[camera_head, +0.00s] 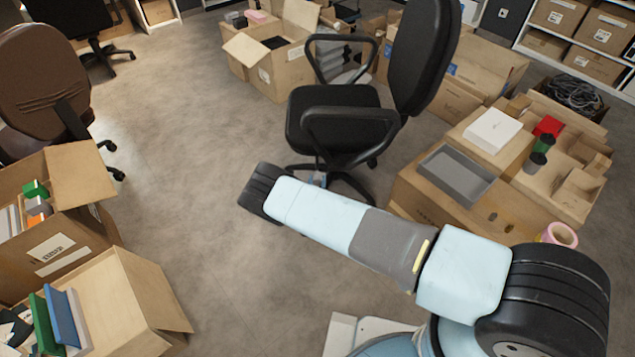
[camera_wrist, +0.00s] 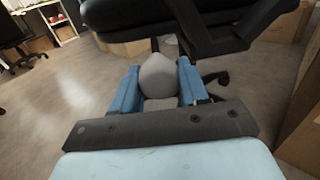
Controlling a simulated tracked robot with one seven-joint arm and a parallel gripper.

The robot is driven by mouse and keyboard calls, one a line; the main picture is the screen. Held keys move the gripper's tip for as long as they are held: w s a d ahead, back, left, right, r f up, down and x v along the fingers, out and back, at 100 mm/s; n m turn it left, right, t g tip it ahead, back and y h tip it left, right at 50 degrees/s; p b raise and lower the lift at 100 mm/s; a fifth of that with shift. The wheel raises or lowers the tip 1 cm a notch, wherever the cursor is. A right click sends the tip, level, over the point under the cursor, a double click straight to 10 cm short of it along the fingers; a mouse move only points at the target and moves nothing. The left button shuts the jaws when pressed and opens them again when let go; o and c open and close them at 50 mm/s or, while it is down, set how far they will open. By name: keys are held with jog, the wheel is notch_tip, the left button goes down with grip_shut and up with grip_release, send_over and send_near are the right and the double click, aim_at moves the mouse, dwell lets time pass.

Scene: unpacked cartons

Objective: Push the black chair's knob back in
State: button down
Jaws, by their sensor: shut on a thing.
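The black chair (camera_head: 335,115) stands in the middle of the head view, with its seat, armrests and tall back showing. In the wrist view the underside of its seat (camera_wrist: 150,12) runs across the top. A rounded grey knob (camera_wrist: 158,75) is below the seat, between the two blue fingers of my gripper (camera_wrist: 157,88). The fingers are shut on the knob, one on each side. The knob's inner end and how far it stands out cannot be told. In the head view my arm hides most of my gripper and the knob.
Open cartons (camera_head: 275,62) stand behind the chair. A large carton (camera_head: 430,200) with a grey tray (camera_head: 456,174) is close on the right. More open cartons (camera_head: 125,300) and a brown chair (camera_head: 40,85) are on the left. The floor (camera_head: 190,130) left of the black chair is clear.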

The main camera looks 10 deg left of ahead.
jog(key=shift+w+a+r, duration=0.1)
jog(key=shift+w+a, duration=0.1)
jog(key=shift+w, duration=0.5)
jog(key=shift+w+a+f, duration=0.1)
jog(key=shift+w+a, duration=0.05)
jog(key=shift+w, duration=0.6)
jog(key=shift+w+a+r, duration=0.1)
jog(key=shift+w+a, duration=0.1)
jog(key=shift+w, duration=0.5)
jog(key=c, duration=0.6)
grip_release()
send_near(317, 173)
jog(key=s, duration=0.1)
jog(key=s+f, duration=0.1)
jog(key=shift+s+d+f, duration=0.15)
jog(key=shift+s+f, duration=0.1)
jog(key=shift+s, duration=0.1)
